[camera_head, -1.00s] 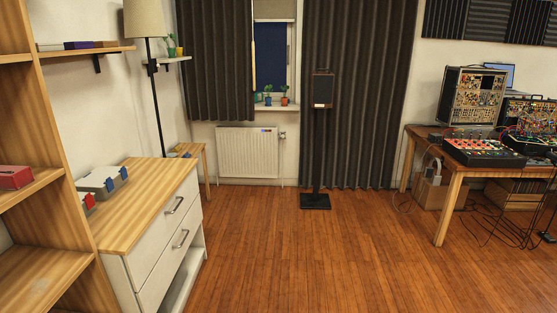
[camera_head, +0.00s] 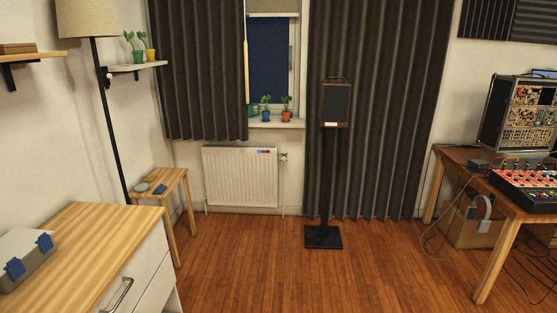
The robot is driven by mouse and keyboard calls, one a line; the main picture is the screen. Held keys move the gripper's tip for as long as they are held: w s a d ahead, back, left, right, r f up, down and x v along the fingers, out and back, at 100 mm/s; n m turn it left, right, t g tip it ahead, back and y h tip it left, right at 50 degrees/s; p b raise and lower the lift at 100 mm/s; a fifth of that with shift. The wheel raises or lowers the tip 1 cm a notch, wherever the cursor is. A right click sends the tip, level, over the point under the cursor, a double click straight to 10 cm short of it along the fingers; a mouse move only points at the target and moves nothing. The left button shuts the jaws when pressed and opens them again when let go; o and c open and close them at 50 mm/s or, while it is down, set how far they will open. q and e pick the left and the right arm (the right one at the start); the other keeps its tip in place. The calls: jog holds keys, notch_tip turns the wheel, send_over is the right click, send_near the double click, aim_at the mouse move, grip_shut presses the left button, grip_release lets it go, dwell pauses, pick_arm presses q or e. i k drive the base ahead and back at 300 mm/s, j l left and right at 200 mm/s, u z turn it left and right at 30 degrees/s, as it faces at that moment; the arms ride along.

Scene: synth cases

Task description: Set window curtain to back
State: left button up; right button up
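Two dark grey curtains hang at the window. The left curtain (camera_head: 200,75) is shorter and ends above the radiator. The right curtain (camera_head: 385,110) reaches nearly to the floor. Between them the window (camera_head: 270,62) shows a dark blue pane in a light frame, with a pale blind at its top. The curtains are parted here, and both stand across the room from me. Neither of my grippers is in view.
A speaker on a black stand (camera_head: 325,190) stands in front of the right curtain. A radiator (camera_head: 241,177) is under the window. A small wooden table (camera_head: 172,185) and a drawer cabinet (camera_head: 85,250) are at left, an equipment desk (camera_head: 500,195) at right.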

aim_at(238, 8)
jog(key=i, duration=1.85)
